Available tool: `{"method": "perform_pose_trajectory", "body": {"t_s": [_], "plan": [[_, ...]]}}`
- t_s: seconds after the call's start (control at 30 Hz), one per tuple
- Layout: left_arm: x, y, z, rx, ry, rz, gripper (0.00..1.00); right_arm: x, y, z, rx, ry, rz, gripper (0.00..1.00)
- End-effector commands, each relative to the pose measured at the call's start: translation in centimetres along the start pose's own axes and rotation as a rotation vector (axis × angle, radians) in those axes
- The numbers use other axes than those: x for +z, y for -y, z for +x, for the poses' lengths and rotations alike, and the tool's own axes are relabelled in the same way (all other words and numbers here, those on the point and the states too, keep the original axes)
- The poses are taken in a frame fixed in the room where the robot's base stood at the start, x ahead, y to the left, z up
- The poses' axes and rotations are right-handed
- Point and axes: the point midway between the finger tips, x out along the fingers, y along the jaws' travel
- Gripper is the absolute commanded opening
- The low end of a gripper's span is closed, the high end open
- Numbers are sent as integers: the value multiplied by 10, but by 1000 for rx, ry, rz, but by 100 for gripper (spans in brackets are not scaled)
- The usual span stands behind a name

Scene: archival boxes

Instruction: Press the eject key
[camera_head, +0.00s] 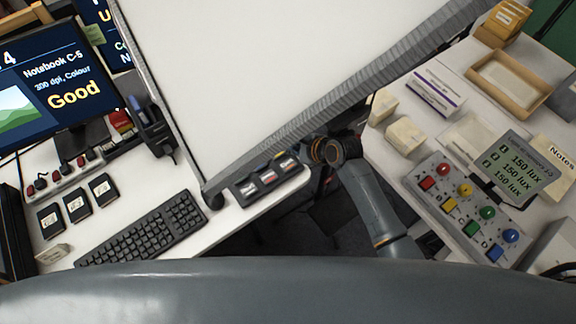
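A small black key panel (266,181) lies on the white desk at the centre, below the big white panel. It has a few keys with small labels that I cannot read, so I cannot tell whether one is the eject key. A grey arm of mine reaches up from the lower right. Its wrist goes under the edge of the white panel, beside the key panel, and its gripper is hidden there. The other gripper is not in view.
A large white panel (260,80) with a grey ridged edge covers the upper middle. A keyboard (145,228) and a monitor (55,85) are at left. A grey box with coloured buttons (462,208), a display (520,168) and a wooden tray (533,101) are at right.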

Motion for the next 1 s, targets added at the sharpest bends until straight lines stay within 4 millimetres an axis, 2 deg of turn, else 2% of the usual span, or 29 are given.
{"method": "perform_pose_trajectory", "body": {"t_s": [0.03,0.37,0.6,1.0], "plan": [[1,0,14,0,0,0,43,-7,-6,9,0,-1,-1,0],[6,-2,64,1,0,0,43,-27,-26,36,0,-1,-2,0],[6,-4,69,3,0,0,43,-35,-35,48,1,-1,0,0],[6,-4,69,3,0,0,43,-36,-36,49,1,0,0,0]]}}
